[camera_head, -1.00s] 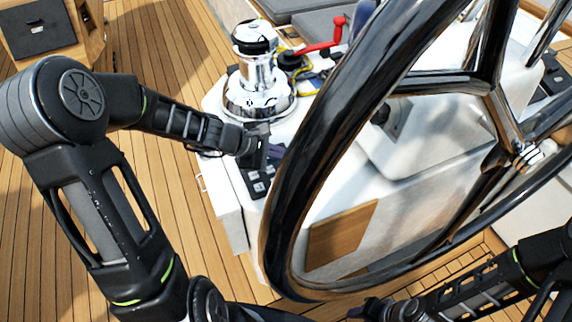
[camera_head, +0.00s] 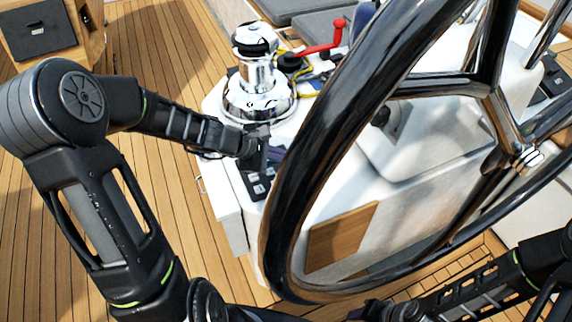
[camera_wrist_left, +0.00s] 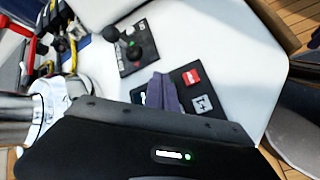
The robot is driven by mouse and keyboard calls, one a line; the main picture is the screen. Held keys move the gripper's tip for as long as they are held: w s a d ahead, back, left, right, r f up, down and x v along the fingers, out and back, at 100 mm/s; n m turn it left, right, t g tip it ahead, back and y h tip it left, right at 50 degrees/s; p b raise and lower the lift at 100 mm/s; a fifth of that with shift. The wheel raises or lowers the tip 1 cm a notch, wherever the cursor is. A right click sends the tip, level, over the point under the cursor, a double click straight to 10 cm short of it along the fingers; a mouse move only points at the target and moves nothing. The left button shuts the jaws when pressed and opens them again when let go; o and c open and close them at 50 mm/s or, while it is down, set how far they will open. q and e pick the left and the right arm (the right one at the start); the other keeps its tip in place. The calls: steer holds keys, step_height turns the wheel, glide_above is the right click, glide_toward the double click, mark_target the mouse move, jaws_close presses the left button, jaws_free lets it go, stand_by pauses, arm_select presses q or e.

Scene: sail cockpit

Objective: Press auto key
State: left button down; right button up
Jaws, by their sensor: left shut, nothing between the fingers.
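The black keypad (camera_head: 257,187) lies on the white cockpit console, left of the steering wheel. In the left wrist view its red key (camera_wrist_left: 191,76) and a grey key (camera_wrist_left: 203,104) with a light symbol show. The rest of the keypad is partly covered by my fingers and wrist, and I cannot read which key is auto. My left gripper (camera_head: 265,163) is shut and empty, right over the far part of the keypad. Its purplish fingers also show in the left wrist view (camera_wrist_left: 166,93); contact cannot be told. My right gripper (camera_head: 372,309) is low at the bottom edge, its jaws unclear.
The large black steering wheel (camera_head: 285,180) stands close to the right of my left gripper. A chrome winch (camera_head: 258,80) stands just behind the keypad. A second black panel with a round knob (camera_wrist_left: 132,50) shows in the left wrist view. Open teak deck (camera_head: 180,200) lies left of the console.

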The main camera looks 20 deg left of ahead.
arm_select(q)
steer(key=shift+f, duration=0.1)
stand_by(0.7)
steer(key=shift+f+b, duration=0.35)
steer(key=shift+b, duration=0.2)
steer(key=shift+f+b, duration=0.45)
steer(key=shift+b, duration=0.1)
stand_by(0.5)
steer(key=shift+r, duration=0.1)
steer(key=shift+r+p, duration=0.75)
steer(key=shift+r, duration=0.05)
step_height(320, 180, up, 5)
steer(key=p, duration=0.4)
stand_by(0.3)
stand_by(0.8)
